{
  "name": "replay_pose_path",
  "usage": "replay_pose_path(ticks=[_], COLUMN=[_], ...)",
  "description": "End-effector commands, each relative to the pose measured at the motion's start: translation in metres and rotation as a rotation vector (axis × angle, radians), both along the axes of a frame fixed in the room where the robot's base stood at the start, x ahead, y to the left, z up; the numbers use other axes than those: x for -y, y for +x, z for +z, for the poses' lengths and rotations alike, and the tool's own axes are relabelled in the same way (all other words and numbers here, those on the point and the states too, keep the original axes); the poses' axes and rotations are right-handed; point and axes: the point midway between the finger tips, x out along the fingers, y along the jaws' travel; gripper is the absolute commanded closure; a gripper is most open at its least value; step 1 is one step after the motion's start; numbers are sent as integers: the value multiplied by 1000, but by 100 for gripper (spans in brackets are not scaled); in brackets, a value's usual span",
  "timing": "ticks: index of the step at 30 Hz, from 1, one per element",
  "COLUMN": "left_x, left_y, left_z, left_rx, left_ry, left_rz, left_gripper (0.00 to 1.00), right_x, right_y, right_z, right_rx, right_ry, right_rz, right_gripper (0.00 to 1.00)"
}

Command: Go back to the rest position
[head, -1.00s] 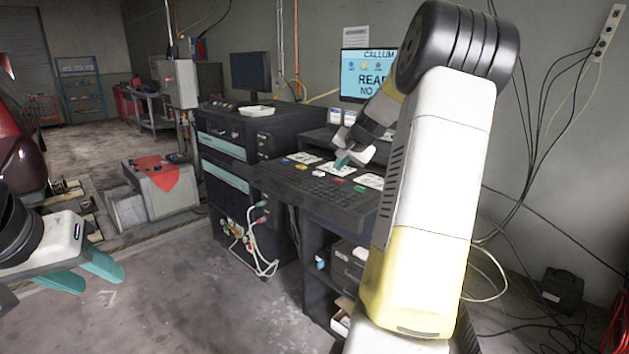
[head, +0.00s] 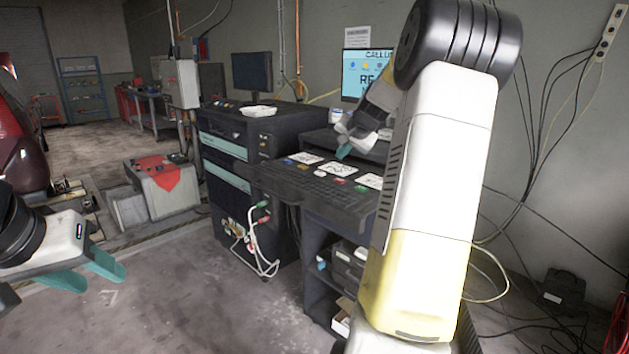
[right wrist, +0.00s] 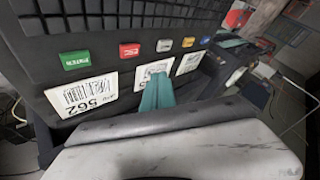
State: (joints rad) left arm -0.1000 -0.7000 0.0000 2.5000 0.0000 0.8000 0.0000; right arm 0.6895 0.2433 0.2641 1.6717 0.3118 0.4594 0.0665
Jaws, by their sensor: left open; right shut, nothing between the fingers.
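My left gripper (head: 88,274) is at the lower left of the head view, its two teal fingers apart and empty, over the concrete floor. My right arm crosses the right half of the head view. My right gripper (head: 343,152) shows beyond it, above the back of the desk panel, with its teal fingers together. In the right wrist view the closed teal fingers (right wrist: 157,93) show in front of the panel and its white cards, holding nothing. A gap to the panel cannot be judged there.
The black desk panel (head: 322,190) carries cards and coloured buttons, including a green one (right wrist: 75,60) and a red one (right wrist: 129,50). A monitor (head: 364,72) stands behind, partly hidden by my arm. A dark cabinet (head: 225,160) stands left of it. Open floor (head: 190,290) lies in front.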

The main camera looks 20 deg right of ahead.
Motion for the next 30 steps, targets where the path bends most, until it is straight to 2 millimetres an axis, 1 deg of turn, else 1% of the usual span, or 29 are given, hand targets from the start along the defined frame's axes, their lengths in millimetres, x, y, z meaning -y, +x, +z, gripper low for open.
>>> replay_pose_path(ticks=[5,7,8,11,14,15,17,18,20,21,23,24,27,30], left_x=[0,0,0,0,0,0,0,0,0,0,0,0,0,0], left_y=[0,0,0,0,0,0,0,0,0,0,0,0,0,0], left_z=[0,0,0,0,0,0,0,0,0,0,0,0,0,0], left_rx=[0,0,0,0,0,0,0,0,0,0,0,0,0,0], left_ry=[0,0,0,0,0,0,0,0,0,0,0,0,0,0], left_rz=[0,0,0,0,0,0,0,0,0,0,0,0,0,0], left_gripper=[58,58,58,58,58,58,58,58,58,58,58,58,58,58], right_x=[0,-7,-13,-48,-103,-127,-160,-179,-204,-219,-237,-246,-263,-271], right_y=[0,-2,-4,-19,-53,-73,-105,-127,-162,-186,-221,-243,-289,-321], right_z=[0,3,5,17,32,38,43,44,44,42,37,32,18,4], right_rx=[0,-3,-5,-23,-52,-66,-86,-99,-114,-124,-135,-142,-154,-161], right_ry=[-1,-6,-10,-42,-98,-123,-159,-184,-216,-236,-265,-281,-313,-334], right_rz=[1,11,21,85,189,236,308,353,420,464,527,565,649,710], right_gripper=[100,100,100,100,100,100,100,100,100,100,100,100,100,100])
